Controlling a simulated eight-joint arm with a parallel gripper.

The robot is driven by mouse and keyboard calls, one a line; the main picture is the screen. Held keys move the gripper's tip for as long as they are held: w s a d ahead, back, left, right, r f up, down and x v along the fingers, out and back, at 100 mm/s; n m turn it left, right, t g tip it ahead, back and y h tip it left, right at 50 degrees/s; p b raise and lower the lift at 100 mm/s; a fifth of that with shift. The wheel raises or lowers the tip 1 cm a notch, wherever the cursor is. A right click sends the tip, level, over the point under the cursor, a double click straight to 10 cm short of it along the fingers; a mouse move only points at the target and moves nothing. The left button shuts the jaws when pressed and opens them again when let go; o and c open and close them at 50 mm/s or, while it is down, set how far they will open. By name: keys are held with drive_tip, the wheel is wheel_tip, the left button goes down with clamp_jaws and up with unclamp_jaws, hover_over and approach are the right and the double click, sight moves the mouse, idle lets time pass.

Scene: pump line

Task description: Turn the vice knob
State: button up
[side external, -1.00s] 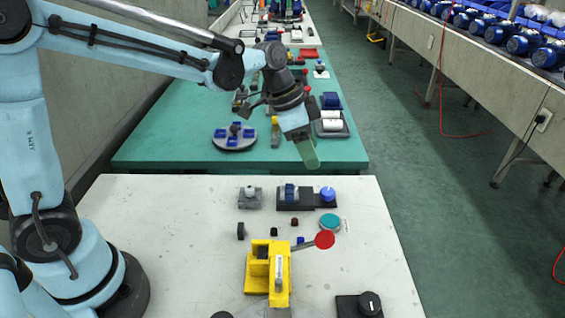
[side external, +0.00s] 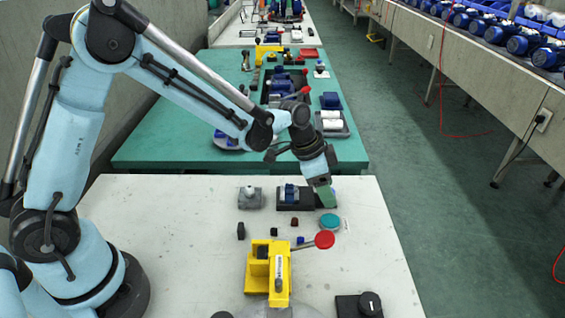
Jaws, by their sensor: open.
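A yellow vice (side external: 268,272) stands at the front middle of the white table. A thin rod runs from it to a round red knob (side external: 325,239) on its right. My gripper (side external: 326,197) points down above the back right part of the table, behind the red knob and apart from it. I read it as open, though the gap between its green-tipped fingers is hard to see. Behind or below it is a dark base with a blue block (side external: 289,193); the blue round piece at that base's right end is hidden by my gripper.
A teal disc (side external: 330,222) lies between my gripper and the red knob. A grey block (side external: 250,197) and several small dark pieces lie to the left. A black box with a dial (side external: 360,304) is at front right. The table's right side is fairly clear.

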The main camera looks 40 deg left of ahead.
drive_tip(key=shift+c, duration=0.4)
drive_tip(key=c, duration=0.9)
drive_tip(key=shift+n+y, duration=0.3)
drive_tip(key=shift+n, duration=0.5)
drive_tip(key=shift+c, duration=0.2)
drive_tip(key=o, duration=1)
drive_tip(key=shift+s+r, duration=0.1)
drive_tip(key=shift+r, duration=0.05)
drive_tip(key=v, duration=1.1)
drive_tip(key=shift+s+a+r, duration=0.2)
drive_tip(key=shift+s+r, duration=0.1)
